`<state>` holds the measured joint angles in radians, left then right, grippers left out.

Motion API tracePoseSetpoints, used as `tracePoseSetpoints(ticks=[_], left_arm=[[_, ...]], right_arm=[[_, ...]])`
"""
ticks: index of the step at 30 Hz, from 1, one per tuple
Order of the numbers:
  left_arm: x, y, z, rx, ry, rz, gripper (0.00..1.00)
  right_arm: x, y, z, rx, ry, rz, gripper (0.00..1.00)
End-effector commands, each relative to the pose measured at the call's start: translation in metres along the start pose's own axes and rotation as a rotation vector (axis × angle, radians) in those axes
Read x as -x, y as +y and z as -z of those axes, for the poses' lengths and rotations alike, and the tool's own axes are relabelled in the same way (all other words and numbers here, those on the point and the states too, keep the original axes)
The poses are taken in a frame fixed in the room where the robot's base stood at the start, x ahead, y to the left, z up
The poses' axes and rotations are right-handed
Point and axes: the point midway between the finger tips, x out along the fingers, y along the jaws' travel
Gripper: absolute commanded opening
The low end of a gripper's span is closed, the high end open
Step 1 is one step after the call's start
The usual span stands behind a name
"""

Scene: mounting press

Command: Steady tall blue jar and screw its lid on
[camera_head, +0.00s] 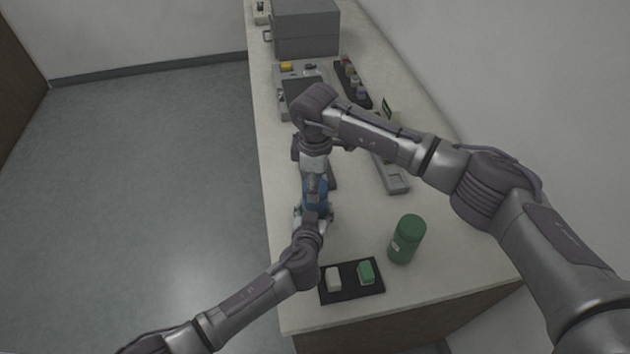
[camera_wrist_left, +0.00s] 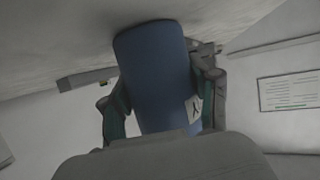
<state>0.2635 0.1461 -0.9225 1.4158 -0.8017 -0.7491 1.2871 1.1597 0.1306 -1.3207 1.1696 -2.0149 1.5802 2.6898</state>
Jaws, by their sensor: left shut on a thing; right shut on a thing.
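The tall blue jar (camera_head: 316,194) stands upright near the left edge of the counter, partly hidden by both my grippers. My left gripper (camera_head: 313,213) is shut around its body from the front. In the left wrist view the blue jar (camera_wrist_left: 158,75) fills the space between the fingers, with a small white label on its side. My right gripper (camera_head: 315,175) points down from above and is shut at the jar's top. The lid is hidden there, so I cannot tell how it sits.
A green jar (camera_head: 407,238) stands to the right. A black tray (camera_head: 350,291) at the front holds a white and a green block. A grey device (camera_head: 392,178) lies behind. Further back are the press (camera_head: 300,96), a black rack (camera_head: 352,84) and a grey box (camera_head: 306,29).

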Motion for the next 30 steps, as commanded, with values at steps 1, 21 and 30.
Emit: tracePoseSetpoints(ticks=[1, 21, 30], left_arm=[[0.0, -0.001, -0.001, 0.0, -0.002, 0.001, 0.0], [0.001, 0.002, -0.002, -0.001, -0.003, -0.004, 0.0], [0.0, 0.001, -0.001, 0.0, -0.003, -0.002, 0.0]], right_arm=[[0.001, 0.0, 0.001, -0.089, 0.002, 0.0, 0.42], [0.002, 0.0, 0.002, -0.496, 0.009, -0.002, 0.42], [0.001, 0.0, 0.001, -0.495, 0.006, -0.001, 0.85]])
